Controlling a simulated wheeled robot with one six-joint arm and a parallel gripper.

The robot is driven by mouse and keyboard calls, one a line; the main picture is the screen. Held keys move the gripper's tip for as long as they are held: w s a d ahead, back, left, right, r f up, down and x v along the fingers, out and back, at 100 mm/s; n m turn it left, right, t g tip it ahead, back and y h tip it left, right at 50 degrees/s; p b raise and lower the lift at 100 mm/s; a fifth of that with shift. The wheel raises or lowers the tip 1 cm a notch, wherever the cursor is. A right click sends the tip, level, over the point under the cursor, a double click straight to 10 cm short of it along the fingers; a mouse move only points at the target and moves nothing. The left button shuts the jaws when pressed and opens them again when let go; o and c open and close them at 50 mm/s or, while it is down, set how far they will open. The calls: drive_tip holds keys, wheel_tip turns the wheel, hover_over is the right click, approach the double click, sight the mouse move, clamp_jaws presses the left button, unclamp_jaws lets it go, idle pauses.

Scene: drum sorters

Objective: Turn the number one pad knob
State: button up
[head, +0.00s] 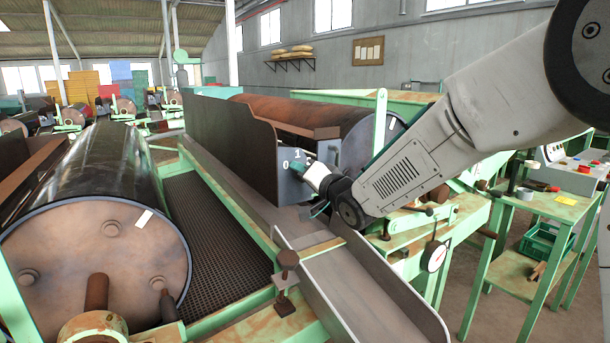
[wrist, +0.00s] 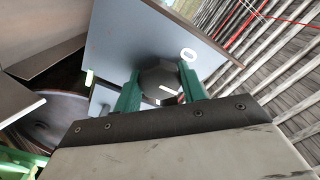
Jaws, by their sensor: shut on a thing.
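The pad knob (wrist: 160,84) is a dark, many-sided knob with a white pointer line, on a grey panel (wrist: 135,35) in the wrist view. A white "0" shows on the panel above and right of the knob. My gripper (wrist: 161,88) has its two green fingers on either side of the knob, shut on it. In the head view my gripper (head: 300,170) reaches the grey panel (head: 288,188) at the end of the brown housing. There the panel shows "0" and "1" marks, and my gripper largely hides the knob.
A large dark drum (head: 95,190) lies at the left, and a rusty drum (head: 320,115) behind the panel. A grey metal chute (head: 360,290) slopes below my arm. A green table (head: 545,205) with a control box stands at the right.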

drive_tip(key=shift+d, duration=0.1)
drive_tip(key=o, duration=1)
drive_tip(key=v, duration=0.7)
drive_tip(key=shift+s+d, duration=0.2)
drive_tip(key=shift+s, duration=0.05)
